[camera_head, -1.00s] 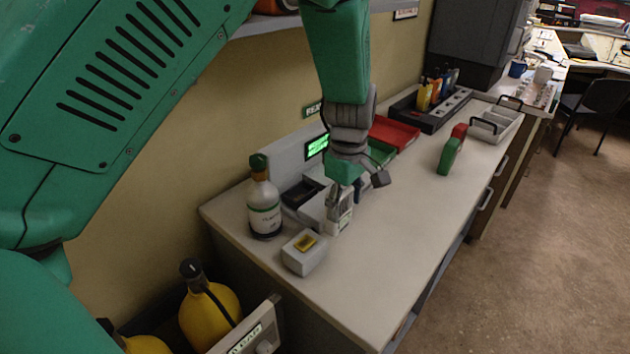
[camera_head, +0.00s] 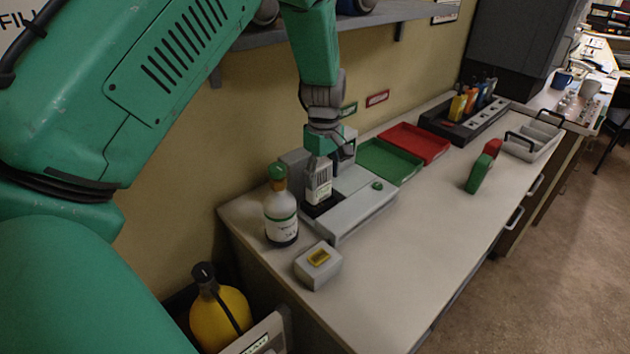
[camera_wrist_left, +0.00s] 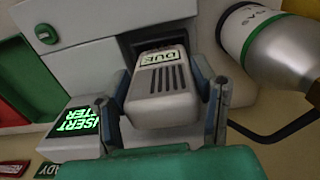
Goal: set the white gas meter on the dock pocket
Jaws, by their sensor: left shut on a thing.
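The white gas meter (camera_head: 319,182), with dark slots, is between the fingers of my left gripper (camera_head: 322,160) in the head view. In the left wrist view the meter (camera_wrist_left: 162,90) shows a "DUE" label, and the fingers of the left gripper (camera_wrist_left: 168,108) are shut on its sides. The grey dock (camera_head: 358,213) stands on the counter, and its dark pocket (camera_head: 312,209) lies just under the meter. In the wrist view the meter's far end is at the pocket opening; I cannot tell whether it is seated. The lit dock screen (camera_wrist_left: 78,124) reads partly "INSERT". My right gripper is not in view.
A white bottle with a green cap (camera_head: 281,215) stands close left of the dock.

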